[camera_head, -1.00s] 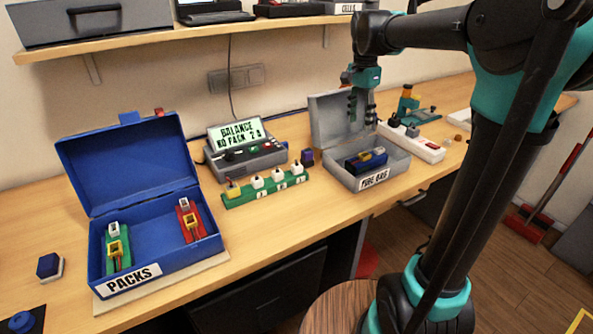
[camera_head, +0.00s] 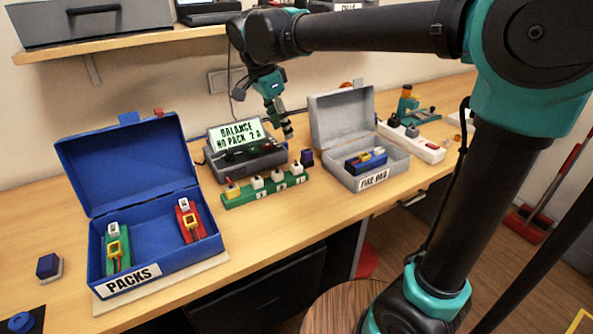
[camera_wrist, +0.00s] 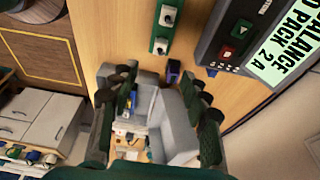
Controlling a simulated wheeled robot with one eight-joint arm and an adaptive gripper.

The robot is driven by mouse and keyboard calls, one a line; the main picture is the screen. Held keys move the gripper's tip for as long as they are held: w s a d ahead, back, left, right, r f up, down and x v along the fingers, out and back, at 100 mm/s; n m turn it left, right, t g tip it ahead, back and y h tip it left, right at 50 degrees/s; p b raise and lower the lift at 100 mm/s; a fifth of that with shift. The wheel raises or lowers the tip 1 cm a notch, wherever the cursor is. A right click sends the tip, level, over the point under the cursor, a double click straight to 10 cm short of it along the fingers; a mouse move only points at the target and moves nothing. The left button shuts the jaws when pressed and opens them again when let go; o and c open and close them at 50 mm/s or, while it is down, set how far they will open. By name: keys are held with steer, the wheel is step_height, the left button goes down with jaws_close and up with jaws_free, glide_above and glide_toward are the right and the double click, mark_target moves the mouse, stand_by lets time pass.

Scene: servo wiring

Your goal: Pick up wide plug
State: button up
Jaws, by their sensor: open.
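My gripper (camera_head: 284,128) is open and empty, pointing down, in the air in front of the right side of the balance charger (camera_head: 244,157). In the wrist view its fingers (camera_wrist: 160,100) stand apart with the grey case showing between them. I cannot tell for sure which piece is the wide plug. Yellow plug-like pieces sit on the green pack (camera_head: 113,249) and the red pack (camera_head: 191,221) in the blue box. Each pack also has a smaller white piece. A green strip (camera_head: 264,190) bears several white pieces and a yellow one at its left end.
The open blue box (camera_head: 158,262) labelled PACKS stands at left. The open grey case (camera_head: 402,165) holds a blue pack (camera_head: 366,159). A small dark purple block (camera_head: 307,157) stands beside the strip. A power strip (camera_head: 425,148) lies farther right. A shelf (camera_head: 135,40) hangs above.

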glide_above(296, 165)
steer(key=s+a, duration=0.1)
steer(key=a, duration=0.1)
steer(key=f, duration=0.9)
steer(key=shift+s+d, duration=0.15)
steer(key=shift+s, duration=0.05)
steer(key=shift+x, duration=2.65)
steer(key=shift+w+d+r, duration=0.1)
steer(key=shift+w+d, duration=0.05)
steer(key=shift+w, duration=0.05)
steer(key=shift+c, duration=0.3)
steer(key=c, duration=1)
steer(key=shift+r, duration=0.1)
step_height(296, 165, up, 20)
